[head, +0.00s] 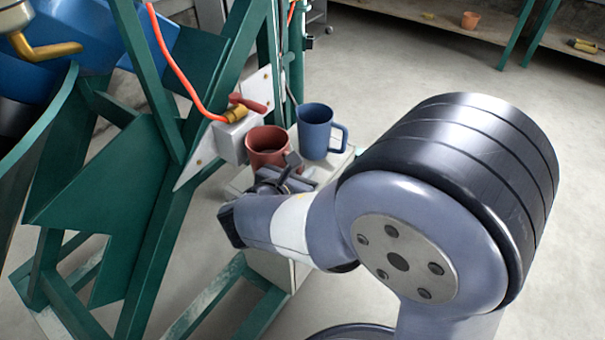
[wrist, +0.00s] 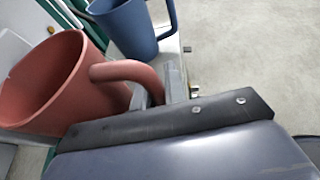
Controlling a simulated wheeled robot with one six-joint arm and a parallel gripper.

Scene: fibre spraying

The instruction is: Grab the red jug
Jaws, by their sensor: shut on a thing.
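The red jug (head: 267,143) stands upright on a small light-coloured stand in the head view, at the end of my arm. In the wrist view the red jug (wrist: 52,85) fills the left side, with its handle running to the right. My gripper (head: 285,173) is shut on the handle, which passes down between the fingers (wrist: 160,92) in the wrist view. The lower part of the jug is hidden by my gripper and wrist. I cannot tell whether its base touches the stand.
A blue mug (head: 315,130) stands close to the right of the red jug; it also shows in the wrist view (wrist: 130,27). A green metal frame (head: 150,210) and a box with an orange hose (head: 178,75) are close on the left. The floor at right is clear.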

